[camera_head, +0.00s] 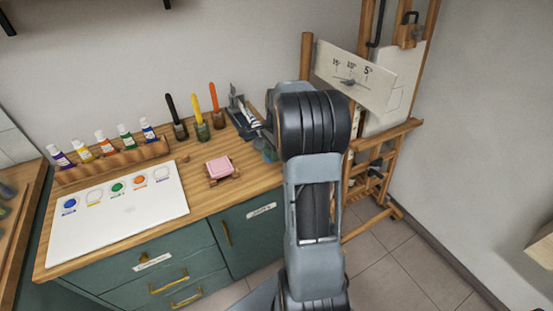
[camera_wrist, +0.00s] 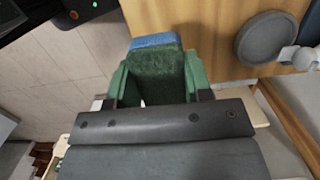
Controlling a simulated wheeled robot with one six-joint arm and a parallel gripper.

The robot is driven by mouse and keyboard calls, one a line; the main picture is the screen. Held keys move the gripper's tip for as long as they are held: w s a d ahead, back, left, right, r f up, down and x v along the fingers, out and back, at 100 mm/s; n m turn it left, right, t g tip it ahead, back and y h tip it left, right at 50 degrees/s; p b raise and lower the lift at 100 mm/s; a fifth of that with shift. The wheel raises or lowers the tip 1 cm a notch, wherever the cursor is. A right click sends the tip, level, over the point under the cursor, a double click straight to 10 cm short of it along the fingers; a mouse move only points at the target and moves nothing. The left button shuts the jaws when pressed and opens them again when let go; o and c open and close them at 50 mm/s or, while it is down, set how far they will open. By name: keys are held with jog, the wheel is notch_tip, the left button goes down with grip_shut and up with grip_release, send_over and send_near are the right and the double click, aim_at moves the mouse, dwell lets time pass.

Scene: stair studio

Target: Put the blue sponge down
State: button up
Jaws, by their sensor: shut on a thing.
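The blue sponge (camera_wrist: 155,41) shows in the wrist view as a blue edge above a dark green face. My gripper (camera_wrist: 155,78) is shut on it, with a finger at each side. Wooden worktop lies beyond the sponge to the right, and floor tiles lie to the left. I cannot tell whether the sponge touches the worktop. In the head view my arm hides most of the gripper, near the worktop's right end.
A pink sponge (camera_head: 219,167) sits on a small wooden rack. Left of it lies a white palette board (camera_head: 125,212) with colour spots. Paint tubes (camera_head: 103,142) stand in a wooden holder behind, with brush jars (camera_head: 203,130) to the right. An easel (camera_head: 375,150) stands at the right.

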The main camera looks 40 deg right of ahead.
send_over(276, 166)
jog(key=f, duration=0.4)
jog(key=shift+s+d+f, duration=0.1)
jog(key=shift+d+f, duration=0.15)
jog(key=shift+f, duration=1.55)
jog(key=shift+f, duration=0.15)
jog(key=o, duration=1)
jog(key=shift+c, duration=0.2)
